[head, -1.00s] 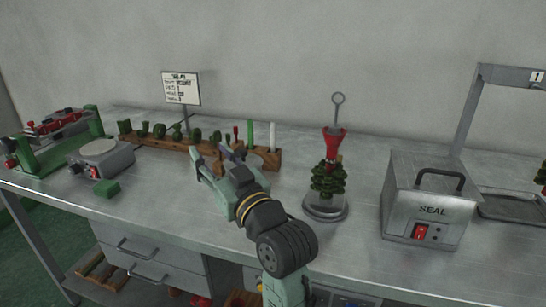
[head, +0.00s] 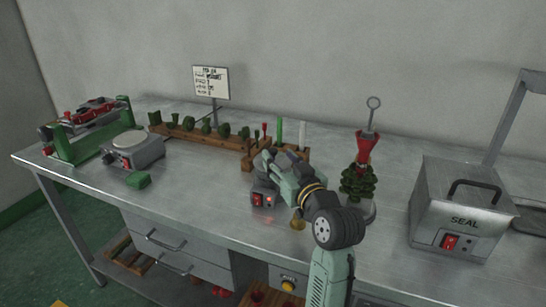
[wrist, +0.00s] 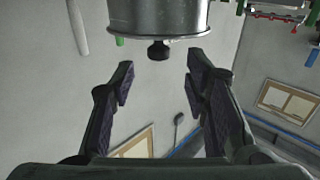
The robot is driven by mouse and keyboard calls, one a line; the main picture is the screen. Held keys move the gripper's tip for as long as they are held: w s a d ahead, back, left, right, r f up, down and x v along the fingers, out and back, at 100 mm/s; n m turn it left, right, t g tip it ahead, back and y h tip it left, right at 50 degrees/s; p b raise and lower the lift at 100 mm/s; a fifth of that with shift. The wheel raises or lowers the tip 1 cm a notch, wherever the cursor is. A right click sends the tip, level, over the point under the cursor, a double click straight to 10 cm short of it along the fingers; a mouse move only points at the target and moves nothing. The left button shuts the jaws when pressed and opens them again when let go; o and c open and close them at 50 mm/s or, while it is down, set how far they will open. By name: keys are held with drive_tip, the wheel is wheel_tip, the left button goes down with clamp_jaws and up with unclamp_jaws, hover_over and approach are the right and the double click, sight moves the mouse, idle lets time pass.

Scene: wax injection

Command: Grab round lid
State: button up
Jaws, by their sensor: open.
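The round lid (wrist: 185,38) shows in the wrist view as a thin metal rim with a black knob (wrist: 158,50) at its centre. It sits on a shiny metal cylinder (wrist: 160,14), seen upside down. My gripper (wrist: 160,74) is open and empty, with one finger on each side of the knob's line; the knob is a little beyond the fingertips. In the head view my gripper (head: 270,168) is above and in front of a small unit with a red switch (head: 257,199). My gripper and arm hide the lid there.
A wooden rack (head: 202,138) with green pieces stands behind my gripper. A green wax tree (head: 358,182) with a red top stands close on the right, partly behind my arm. A metal SEAL box (head: 455,210) is farther right. The table's left front is mostly clear.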

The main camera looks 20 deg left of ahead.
sight(274, 152)
drive_tip(key=x, duration=0.3)
drive_tip(key=shift+w+a+p, duration=0.1)
drive_tip(key=shift+w+p, duration=0.05)
drive_tip(key=shift+p, duration=0.25)
drive_tip(key=shift+f, duration=0.1)
clamp_jaws()
